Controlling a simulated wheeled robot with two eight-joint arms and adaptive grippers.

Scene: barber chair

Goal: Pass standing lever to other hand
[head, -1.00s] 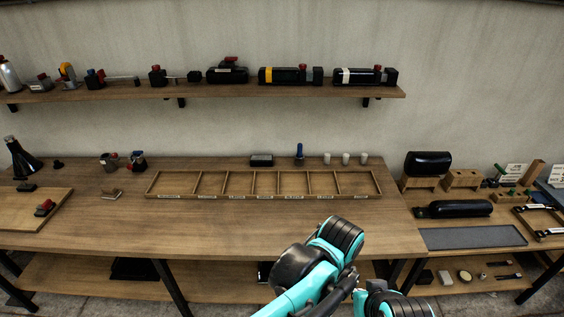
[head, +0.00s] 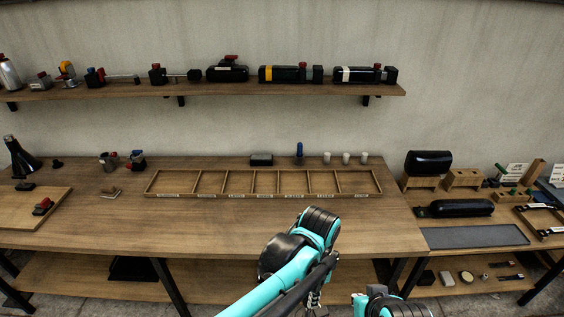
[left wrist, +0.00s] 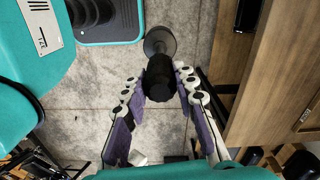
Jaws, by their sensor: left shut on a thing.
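A black, thick-ended lever (left wrist: 158,75) with a round grey disc at its far end shows in the left wrist view. My left gripper (left wrist: 160,84) is shut on its black end, one finger on each side. The lever is held in the air above the grey floor, beside the wooden bench edge. In the head view my left gripper (head: 314,298) is low in the picture, mostly hidden behind my arm, and the lever cannot be made out there. My right arm shows only in part at the bottom edge; its gripper is not visible.
The workbench (head: 240,225) has a clear front strip. A divided wooden tray (head: 262,195) lies on it, with a blue-topped piece (head: 299,152) and white cups (head: 346,158) behind. A wooden board (head: 30,222) is at left. A wall shelf (head: 220,90) holds several dark tools.

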